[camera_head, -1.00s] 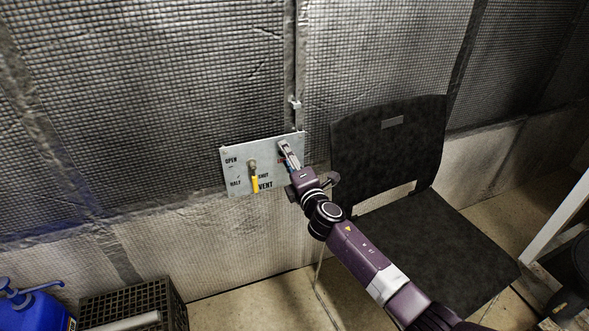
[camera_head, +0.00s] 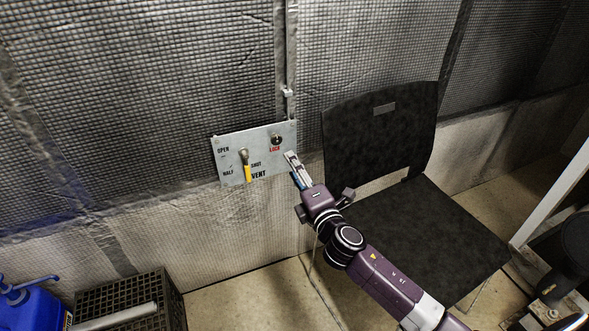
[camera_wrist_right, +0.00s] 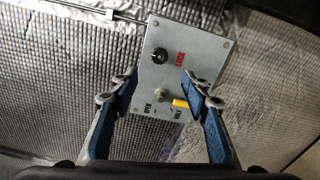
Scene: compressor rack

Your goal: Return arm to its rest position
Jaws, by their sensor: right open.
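My right arm (camera_head: 375,265) reaches up from the lower right in the head view. Its gripper (camera_head: 291,160) is just in front of the lower right part of the grey vent panel (camera_head: 228,144) on the wall. In the right wrist view the two fingers of the gripper (camera_wrist_right: 158,88) are spread apart with nothing held between them. The panel carries a lever with a yellow handle (camera_head: 248,174), pointing down, and a dark round lock knob (camera_head: 276,139) beside the red LOCK label. My left gripper is not in view.
A black chair (camera_head: 420,235) stands right beside and behind my right arm. A black crate (camera_head: 125,295) and a blue jug (camera_head: 35,312) are on the floor at the lower left. The quilted wall (camera_head: 150,80) is behind the panel. Open floor (camera_head: 235,300) shows between crate and chair.

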